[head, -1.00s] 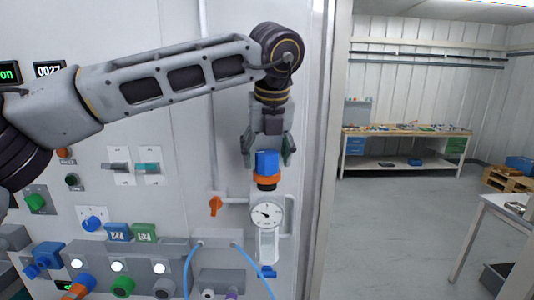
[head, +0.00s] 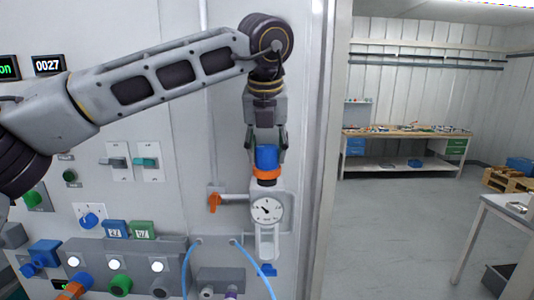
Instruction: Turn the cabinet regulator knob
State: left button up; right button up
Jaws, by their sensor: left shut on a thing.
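The regulator is mounted on the cabinet panel in the head view. It has a blue knob (head: 267,157) with an orange collar (head: 267,173) below it, and a round white gauge (head: 267,210) lower down. My left gripper (head: 266,147) reaches down from above and is shut on the blue knob, one finger on each side. The knob's top is partly hidden between the fingers. My right gripper is not in view.
An orange valve handle (head: 214,201) sits on the pipe left of the regulator. Blue hoses (head: 243,258) run below it. Switches, knobs and a grey connector block fill the panel to the left. A workbench (head: 405,133) stands at the back right, with open floor before it.

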pick_arm(q)
jog(key=shift+m+h+b, duration=0.4)
jog(key=shift+m+b, duration=0.05)
jog(key=shift+m, duration=0.65)
jog(key=o, duration=1)
jog(key=v, duration=1.2)
